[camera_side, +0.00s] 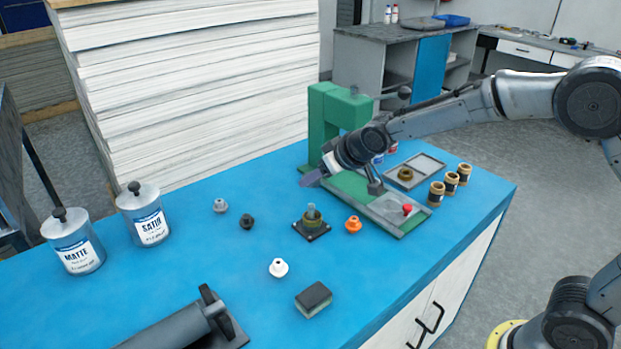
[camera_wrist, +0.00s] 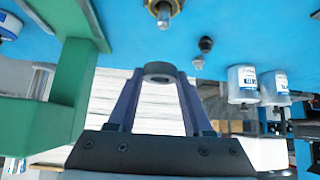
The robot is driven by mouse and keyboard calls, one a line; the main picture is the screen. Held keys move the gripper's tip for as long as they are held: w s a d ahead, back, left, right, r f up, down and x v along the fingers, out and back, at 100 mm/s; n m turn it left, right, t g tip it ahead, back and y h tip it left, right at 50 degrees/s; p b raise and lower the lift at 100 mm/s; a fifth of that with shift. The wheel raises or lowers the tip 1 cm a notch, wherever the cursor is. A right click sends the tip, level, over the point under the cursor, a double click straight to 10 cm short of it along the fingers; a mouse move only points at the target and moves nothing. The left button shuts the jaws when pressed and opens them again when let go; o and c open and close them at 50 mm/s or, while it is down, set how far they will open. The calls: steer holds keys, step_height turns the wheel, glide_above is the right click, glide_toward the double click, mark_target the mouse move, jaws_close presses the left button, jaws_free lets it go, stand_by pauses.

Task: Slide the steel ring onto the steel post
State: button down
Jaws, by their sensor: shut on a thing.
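The steel ring (camera_wrist: 160,70) is a grey ring held between the two fingertips of my gripper (camera_wrist: 159,74) in the wrist view. My gripper (camera_side: 311,179) shows in the side view over the table in front of the green press, apart from the post; the ring cannot be made out there. The steel post (camera_side: 312,212) is a short grey upright in a brass collar on a dark square base (camera_side: 312,232), standing on the blue table with nothing seen on it. The post also shows at the top edge of the wrist view (camera_wrist: 164,17), beyond the ring.
A green press (camera_side: 328,107) stands behind my gripper. An orange knob (camera_side: 353,225), white knob (camera_side: 278,267), black knob (camera_side: 247,222) and grey knob (camera_side: 220,205) surround the post. A sponge block (camera_side: 314,300) lies in front. Two cans (camera_side: 146,214) stand left.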

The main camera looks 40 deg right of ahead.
mark_target(314, 209)
steer(key=shift+f, duration=2.8)
steer(key=shift+f, duration=1.8)
jaws_free()
steer(key=shift+f, duration=0.1)
steer(key=shift+r, duration=4.55)
